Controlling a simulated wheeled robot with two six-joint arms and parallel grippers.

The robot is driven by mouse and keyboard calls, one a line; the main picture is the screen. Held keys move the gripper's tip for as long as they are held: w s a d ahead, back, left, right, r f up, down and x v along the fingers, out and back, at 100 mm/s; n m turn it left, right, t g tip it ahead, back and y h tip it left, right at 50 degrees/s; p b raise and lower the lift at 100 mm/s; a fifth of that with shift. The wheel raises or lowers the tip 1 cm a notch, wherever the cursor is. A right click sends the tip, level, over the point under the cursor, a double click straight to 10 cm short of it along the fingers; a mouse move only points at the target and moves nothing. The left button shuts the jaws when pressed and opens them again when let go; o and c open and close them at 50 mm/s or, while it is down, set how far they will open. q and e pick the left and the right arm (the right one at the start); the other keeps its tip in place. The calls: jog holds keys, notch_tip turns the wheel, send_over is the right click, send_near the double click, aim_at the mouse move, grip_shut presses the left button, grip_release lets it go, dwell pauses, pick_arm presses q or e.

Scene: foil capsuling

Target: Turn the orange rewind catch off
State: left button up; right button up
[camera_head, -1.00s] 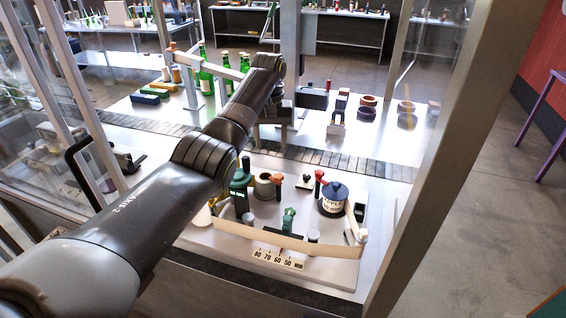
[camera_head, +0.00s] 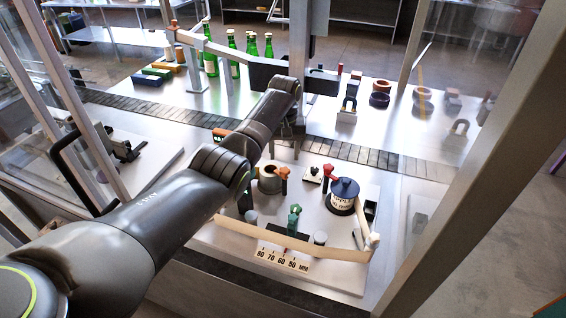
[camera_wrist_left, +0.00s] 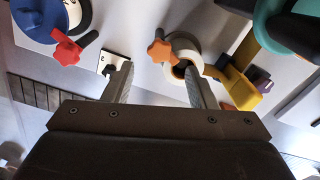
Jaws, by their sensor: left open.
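The orange rewind catch, a lobed orange knob (camera_wrist_left: 160,52), stands at the edge of a pale ring-shaped spool (camera_wrist_left: 183,47) in the left wrist view. In the head view the spool (camera_head: 268,185) sits on the work panel, with the orange knob (camera_head: 284,172) at its right side. My left gripper (camera_wrist_left: 158,82) is open and empty. Its fingers point toward the spool and knob, one finger near the spool's lower edge and the other beside a small toggle plate. In the head view my left gripper (camera_head: 297,150) is partly hidden by its own wrist. My right gripper is out of view.
A toggle plate (camera_head: 313,173), a red knob (camera_head: 330,171) and a blue-lidded pot (camera_head: 344,195) stand right of the spool. A pale band (camera_head: 335,252) borders the panel. Green bottles (camera_head: 232,55) stand beyond the conveyor. A metal post is at right.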

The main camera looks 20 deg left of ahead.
aim_at(285, 170)
pick_arm(q)
notch_tip(285, 170, down, 5)
jog(key=shift+r+b, duration=0.15)
jog(key=shift+b, duration=0.5)
jog(key=shift+f, duration=0.35)
jog(key=c, duration=1)
jog(key=shift+o, duration=0.2)
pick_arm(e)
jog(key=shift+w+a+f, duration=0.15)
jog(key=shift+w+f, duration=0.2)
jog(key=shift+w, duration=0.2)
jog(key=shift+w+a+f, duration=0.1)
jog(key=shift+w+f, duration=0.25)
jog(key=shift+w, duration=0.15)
